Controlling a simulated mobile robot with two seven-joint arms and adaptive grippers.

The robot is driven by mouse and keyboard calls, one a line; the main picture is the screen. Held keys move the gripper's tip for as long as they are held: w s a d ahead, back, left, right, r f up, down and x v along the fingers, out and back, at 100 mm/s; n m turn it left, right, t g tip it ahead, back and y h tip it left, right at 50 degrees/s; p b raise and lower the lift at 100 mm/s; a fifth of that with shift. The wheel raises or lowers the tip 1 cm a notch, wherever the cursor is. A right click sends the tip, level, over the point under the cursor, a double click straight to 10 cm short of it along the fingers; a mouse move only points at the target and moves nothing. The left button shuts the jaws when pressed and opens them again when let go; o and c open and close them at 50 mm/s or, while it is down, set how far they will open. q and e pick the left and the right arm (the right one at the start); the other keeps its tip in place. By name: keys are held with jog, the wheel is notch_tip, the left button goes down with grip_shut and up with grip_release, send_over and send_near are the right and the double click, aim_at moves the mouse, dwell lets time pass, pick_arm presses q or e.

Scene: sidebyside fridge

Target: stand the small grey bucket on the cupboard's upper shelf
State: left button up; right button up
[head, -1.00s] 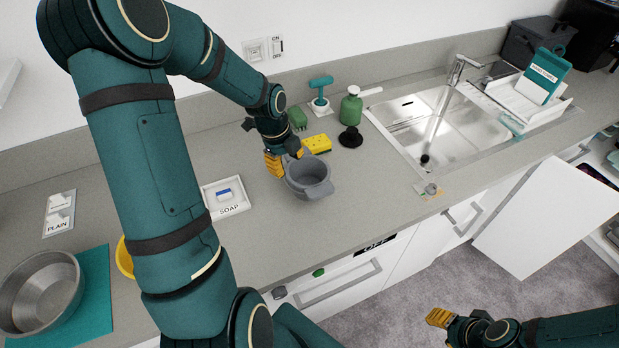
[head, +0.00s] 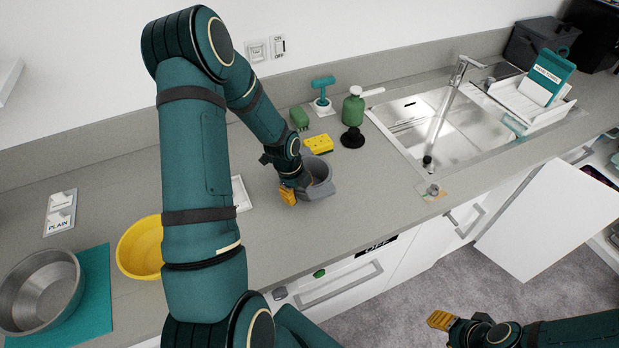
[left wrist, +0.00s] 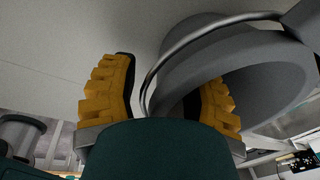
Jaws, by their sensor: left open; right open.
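The small grey bucket (head: 320,180) stands upright on the counter, left of the sink. My left gripper (head: 297,191) is open at the bucket's left side. In the left wrist view the bucket (left wrist: 270,80) fills the right half, and its rim passes between the spread yellow fingers (left wrist: 165,98). One finger is outside the wall; the other appears to be inside. Contact cannot be told. My right gripper (head: 440,320) is open and empty, low over the floor. A cupboard below the counter at the right has its white door (head: 550,215) open; its shelves are only partly visible.
A yellow sponge (head: 319,144), a green soap bottle (head: 353,108) and a black stopper (head: 352,138) stand behind the bucket. A yellow bowl (head: 138,248) and a metal bowl (head: 40,290) are at the left. The counter in front of the bucket is clear.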

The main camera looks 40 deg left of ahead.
pick_arm(q)
jog(key=shift+f, duration=0.5)
grip_shut()
jog(key=shift+r, duration=0.15)
